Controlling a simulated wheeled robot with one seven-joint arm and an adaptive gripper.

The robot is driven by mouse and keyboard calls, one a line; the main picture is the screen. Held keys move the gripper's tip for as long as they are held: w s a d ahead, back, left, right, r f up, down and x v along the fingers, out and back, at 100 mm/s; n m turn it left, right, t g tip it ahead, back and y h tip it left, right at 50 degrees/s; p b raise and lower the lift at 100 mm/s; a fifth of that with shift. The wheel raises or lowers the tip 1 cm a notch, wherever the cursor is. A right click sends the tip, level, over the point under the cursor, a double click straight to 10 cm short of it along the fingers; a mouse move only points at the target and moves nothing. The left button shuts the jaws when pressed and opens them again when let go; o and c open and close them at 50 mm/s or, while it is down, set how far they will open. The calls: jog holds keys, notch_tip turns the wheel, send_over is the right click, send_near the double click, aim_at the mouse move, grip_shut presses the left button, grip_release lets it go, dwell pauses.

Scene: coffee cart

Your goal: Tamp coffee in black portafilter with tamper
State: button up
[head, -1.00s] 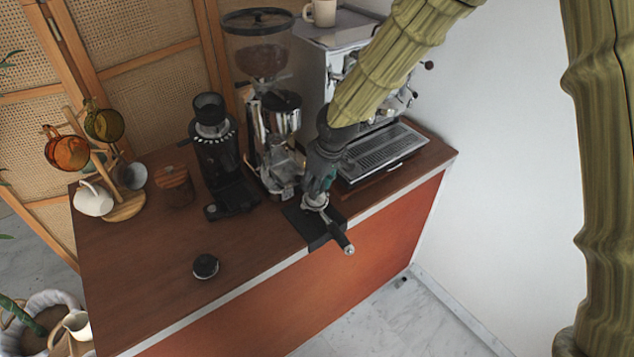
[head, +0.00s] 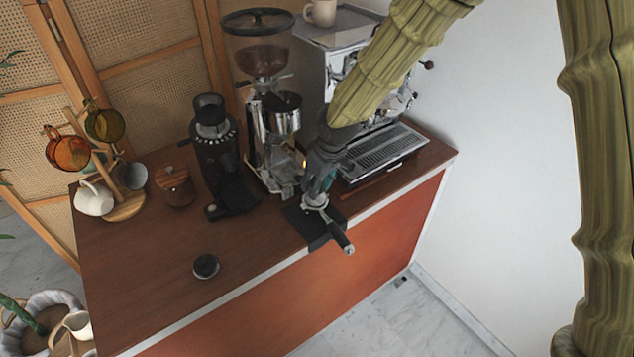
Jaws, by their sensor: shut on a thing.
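The black portafilter (head: 341,237) rests on a black tamping mat (head: 302,219) at the counter's front edge. Its handle points out over the edge toward the lower right. My gripper (head: 318,189) is directly above the portafilter's basket, pointing down, and is shut on the tamper (head: 316,200). The tamper is mostly hidden by the fingers; its silvery lower part shows at the basket. I cannot tell how deep it sits in the basket, and the coffee is hidden.
A small round black item (head: 206,266) lies on the open front left of the counter (head: 150,285). A black grinder (head: 215,155), a chrome grinder (head: 272,125) and the espresso machine (head: 385,150) stand behind. A mug tree (head: 125,207) stands at the left.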

jog(key=shift+w+f+b, duration=0.1)
jog(key=shift+f+b, duration=0.2)
jog(key=shift+f, duration=0.35)
dwell(0.9)
jog(key=shift+f+p, duration=0.25)
jog(key=shift+p, duration=0.05)
dwell(2.0)
jog(key=shift+a+r, duration=0.1)
jog(key=shift+r, duration=0.15)
jog(key=shift+r+p, duration=0.35)
jog(key=shift+p, duration=0.15)
jog(key=shift+r+p, duration=0.8)
jog(key=shift+r, duration=0.25)
jog(key=shift+r+p, duration=1.75)
jog(key=shift+r, duration=0.7)
jog(key=shift+f, duration=0.1)
